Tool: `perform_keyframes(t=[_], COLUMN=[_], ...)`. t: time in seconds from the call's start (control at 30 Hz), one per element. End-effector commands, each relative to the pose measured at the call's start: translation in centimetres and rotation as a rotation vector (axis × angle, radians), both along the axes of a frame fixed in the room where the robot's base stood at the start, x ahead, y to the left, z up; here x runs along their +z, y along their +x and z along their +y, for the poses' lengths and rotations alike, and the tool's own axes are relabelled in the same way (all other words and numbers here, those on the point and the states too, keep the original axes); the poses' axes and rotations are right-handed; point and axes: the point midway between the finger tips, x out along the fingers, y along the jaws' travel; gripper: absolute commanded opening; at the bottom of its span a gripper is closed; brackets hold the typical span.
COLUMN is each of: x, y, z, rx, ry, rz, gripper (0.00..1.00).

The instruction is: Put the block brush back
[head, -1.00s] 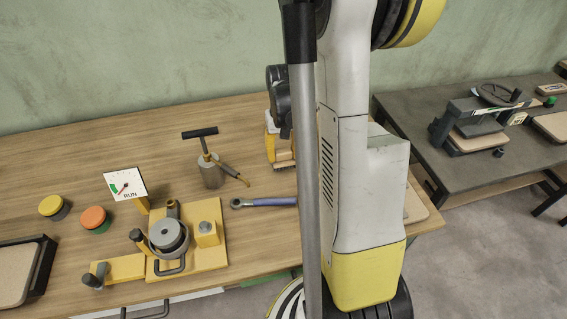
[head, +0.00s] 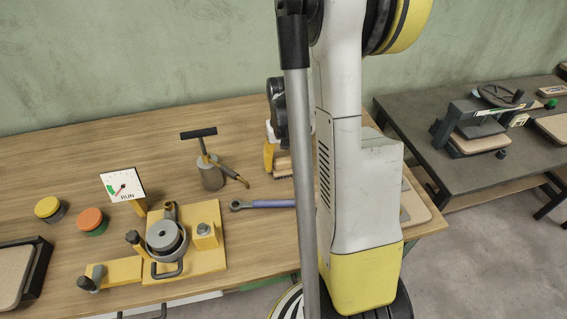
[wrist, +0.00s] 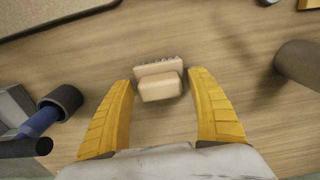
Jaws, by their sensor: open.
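The block brush (wrist: 158,84) is a small pale wooden block with dark bristle tufts along one edge. In the wrist view it lies on the wooden table between the fingers of my gripper (wrist: 160,108), towards their tips. The yellow fingers are open, with a visible gap on each side of the brush. In the head view the brush (head: 283,166) is at the right part of the table, beside the yellow finger of my gripper (head: 269,157). My arm hides part of this area.
A grey pump-like tool (head: 210,172) and a blue-handled wrench (head: 264,204) lie close by. In the wrist view a blue-handled tool (wrist: 42,120) is at left and a cylinder (wrist: 298,63) at right.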

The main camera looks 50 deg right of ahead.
Motion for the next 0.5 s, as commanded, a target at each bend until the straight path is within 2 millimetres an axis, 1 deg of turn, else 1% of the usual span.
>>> perform_keyframes(t=[0.17, 0.4, 0.5], x=[2.8, 8.4, 10.2], y=[0.0, 0.0, 0.0], z=[0.0, 0.0, 0.0], rx=[0.000, 0.000, 0.000], ry=[0.000, 0.000, 0.000], rz=[0.000, 0.000, 0.000], gripper=[0.67, 0.67, 0.67])
